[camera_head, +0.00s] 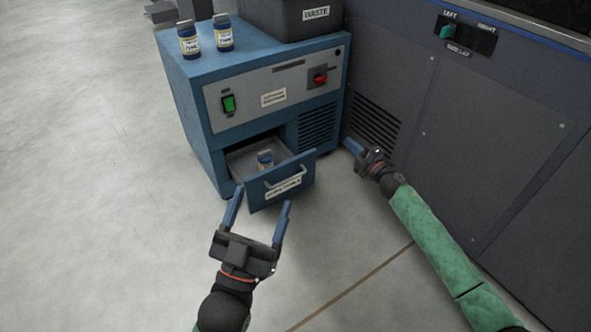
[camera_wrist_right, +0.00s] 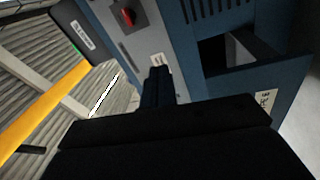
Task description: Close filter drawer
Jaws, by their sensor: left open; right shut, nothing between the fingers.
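The filter drawer (camera_head: 252,193) is pulled out of the lower left of the blue cabinet (camera_head: 191,110). The open drawer also shows at the right of the right wrist view (camera_wrist_right: 262,82). My left gripper (camera_head: 259,205) is open and empty, its fingers just in front of the drawer front; I cannot tell whether they touch it. My right gripper (camera_head: 350,147) is shut and empty, to the right of the drawer, near the cabinet's lower right corner.
Two jars (camera_head: 189,40) (camera_head: 224,33) and a dark waste bin (camera_head: 284,18) stand on the cabinet top. The cabinet face has a green switch (camera_head: 229,103) and a red knob (camera_head: 320,76). A large dark machine (camera_head: 480,120) stands at the right. The floor in front is clear.

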